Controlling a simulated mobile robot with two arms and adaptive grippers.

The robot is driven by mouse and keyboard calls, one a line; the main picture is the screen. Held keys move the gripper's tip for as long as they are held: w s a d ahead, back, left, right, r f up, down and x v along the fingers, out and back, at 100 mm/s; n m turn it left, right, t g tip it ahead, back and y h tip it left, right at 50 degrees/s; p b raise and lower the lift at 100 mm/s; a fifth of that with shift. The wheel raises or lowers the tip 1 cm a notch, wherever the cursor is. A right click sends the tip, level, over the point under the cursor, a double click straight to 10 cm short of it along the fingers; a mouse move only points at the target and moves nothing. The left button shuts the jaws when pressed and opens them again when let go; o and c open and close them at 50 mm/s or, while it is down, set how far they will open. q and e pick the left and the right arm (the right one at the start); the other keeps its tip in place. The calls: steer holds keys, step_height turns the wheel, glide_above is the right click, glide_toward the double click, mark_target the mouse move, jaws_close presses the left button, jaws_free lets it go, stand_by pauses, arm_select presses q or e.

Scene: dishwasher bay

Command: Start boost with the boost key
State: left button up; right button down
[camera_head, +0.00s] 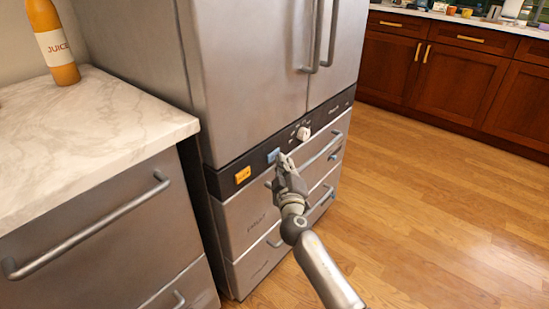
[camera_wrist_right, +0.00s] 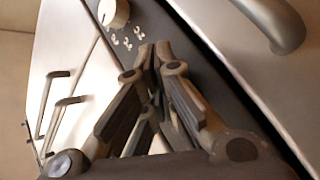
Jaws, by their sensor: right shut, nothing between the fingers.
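A dark control strip (camera_head: 325,113) runs across the steel appliance between its upper doors and its drawers. It carries an orange key (camera_head: 243,174), a blue key (camera_head: 272,155) and a white knob (camera_head: 303,133). The key lettering is too small to read, so I cannot tell which is the boost key. My right gripper (camera_head: 283,160) is shut and empty, its tips at the strip beside the blue key. I cannot tell whether they touch it. In the right wrist view the shut fingertips (camera_wrist_right: 153,48) lie over the strip, near the knob (camera_wrist_right: 113,13). My left gripper is not in view.
Door handles (camera_head: 322,35) hang above the strip and drawer handles (camera_head: 322,152) stick out below it. A marble counter (camera_head: 95,130) with a juice bottle (camera_head: 52,42) stands at left. The wood floor (camera_head: 440,200) at right is clear, with red-brown cabinets (camera_head: 460,85) behind.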

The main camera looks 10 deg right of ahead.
arm_select(q)
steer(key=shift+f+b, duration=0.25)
steer(key=shift+b, duration=0.05)
arm_select(e)
steer(key=shift+w+a, duration=0.2)
steer(key=shift+w, duration=0.1)
stand_by(0.3)
stand_by(0.4)
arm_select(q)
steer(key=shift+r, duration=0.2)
arm_select(e)
steer(key=shift+s+d, duration=0.45)
steer(key=shift+s, duration=0.2)
arm_select(q)
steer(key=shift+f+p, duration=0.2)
steer(key=shift+p, duration=0.65)
arm_select(e)
steer(key=shift+s+d, duration=0.8)
steer(key=shift+s, duration=0.2)
steer(key=shift+s+d, duration=0.75)
steer(key=shift+s, duration=0.2)
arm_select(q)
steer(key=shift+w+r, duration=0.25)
